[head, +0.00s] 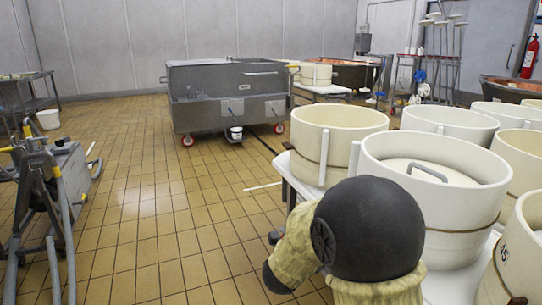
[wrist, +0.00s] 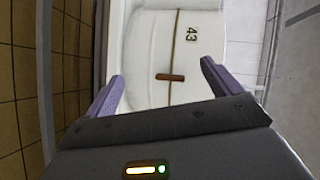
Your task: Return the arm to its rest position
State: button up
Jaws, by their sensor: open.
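My gripper (wrist: 162,70) shows in the wrist view with its two purple fingers spread wide apart and nothing held between them. Beyond the fingers is a white tub (wrist: 150,45) marked 43, with a brown band and a short brown toggle. The gap between the fingers and this tub is hard to judge. In the head view my arm is folded at the lower right, close in front of the white tubs. I cannot make out the fingers in that view.
Several white tubs (head: 430,160) crowd the right side beside my arm. A grey wheeled vat (head: 225,90) stands at the back. A metal frame machine (head: 60,190) stands at the left. The tiled floor (head: 160,215) between them is mostly clear.

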jog(key=s+a+n+g+y+p, duration=0.3)
jog(key=s+a+n+y+p, duration=0.25)
jog(key=n+y, duration=0.7)
jog(key=s+d+f+n+g+h+p, duration=0.1)
jog(key=s+d+n+g+h+p, duration=0.25)
jog(key=s+n+g, duration=0.7)
jog(key=s+r+t+p, duration=0.2)
jog(key=r+p, duration=1.6)
jog(key=p, duration=0.1)
jog(key=s+r+t+y+p, duration=0.1)
jog(key=s+r+t+p, duration=0.1)
jog(key=r+p, duration=1.7)
jog(key=shift+s+d+r, duration=0.15)
jog(key=shift+s, duration=0.4)
